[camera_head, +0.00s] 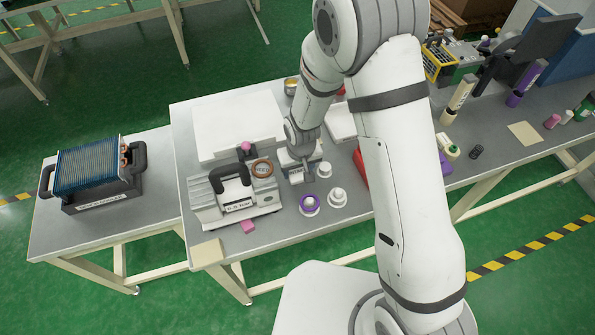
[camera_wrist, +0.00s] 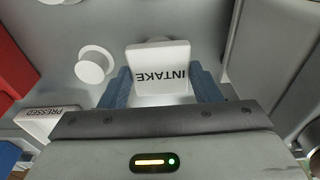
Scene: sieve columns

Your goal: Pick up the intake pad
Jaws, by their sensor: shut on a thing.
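The intake pad (camera_wrist: 158,62) is a white piece with a flat face marked INTAKE, which reads upside down in the wrist view. My gripper (camera_wrist: 160,97) has its two blue fingers on either side of it and is shut on it. The lower part of the pad is partly hidden between the fingers and behind the gripper body. In the head view my gripper (camera_head: 300,168) is low over the grey table, just right of the white device with a black handle. I cannot tell whether the pad is clear of the surface.
A white block marked PRESSED (camera_wrist: 47,122) and a white round knob (camera_wrist: 92,65) are close by. On the table (camera_head: 330,226) are the handled device (camera_head: 235,200), a purple-ringed white piece (camera_head: 310,205), a white stepped piece (camera_head: 337,198) and a pink block (camera_head: 248,227).

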